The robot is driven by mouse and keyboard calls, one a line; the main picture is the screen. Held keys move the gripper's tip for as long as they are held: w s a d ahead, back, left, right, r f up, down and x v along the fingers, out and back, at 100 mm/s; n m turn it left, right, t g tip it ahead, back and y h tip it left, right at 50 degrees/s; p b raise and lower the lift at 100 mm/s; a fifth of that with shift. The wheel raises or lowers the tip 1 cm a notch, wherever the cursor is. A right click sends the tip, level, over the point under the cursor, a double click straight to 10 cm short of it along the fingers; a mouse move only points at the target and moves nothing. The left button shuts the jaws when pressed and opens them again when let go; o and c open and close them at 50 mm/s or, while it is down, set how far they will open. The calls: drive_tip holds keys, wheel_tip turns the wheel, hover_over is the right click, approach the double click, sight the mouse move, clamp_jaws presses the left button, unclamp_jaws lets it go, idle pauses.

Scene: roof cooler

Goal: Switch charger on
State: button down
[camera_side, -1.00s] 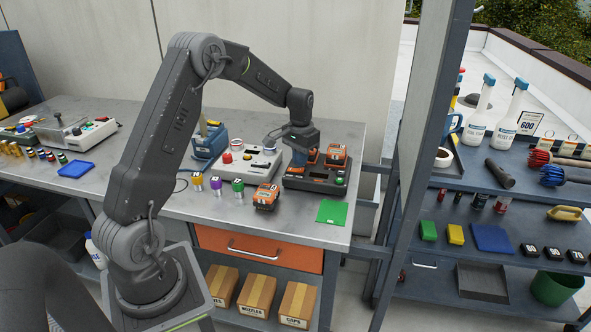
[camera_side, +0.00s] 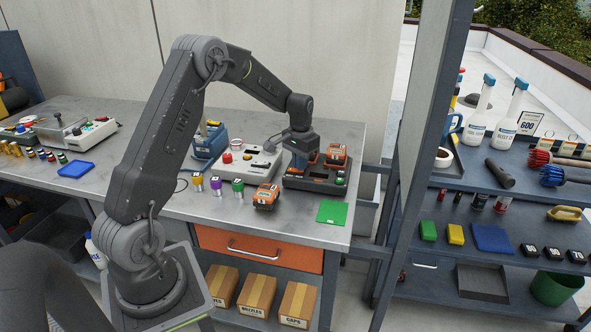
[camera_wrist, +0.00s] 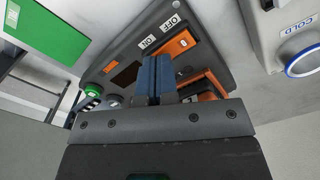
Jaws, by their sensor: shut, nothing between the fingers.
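The charger is a dark grey box (camera_side: 340,188) near the right end of the bench, with orange-and-black batteries (camera_side: 336,153) on it. In the wrist view its panel (camera_wrist: 118,52) carries white ON and OFF labels, an orange switch (camera_wrist: 180,44) beside them and a green round button or lamp (camera_wrist: 93,91). I cannot tell the switch's position. My gripper (camera_side: 297,163) is over the charger's left part, pointing down. In the wrist view its blue fingers (camera_wrist: 157,72) are together and empty, close to the orange switch. Contact cannot be told.
A light control box (camera_side: 240,160) with a red button stands left of the charger. A loose orange battery (camera_side: 266,197) and several knobbed cylinders (camera_side: 216,184) sit in front. A green pad (camera_side: 332,211) lies at the front right. A grey post (camera_side: 428,130) rises beyond the bench's right end.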

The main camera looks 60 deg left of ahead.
drive_tip(key=shift+f, duration=0.2)
drive_tip(key=shift+r, duration=3.5)
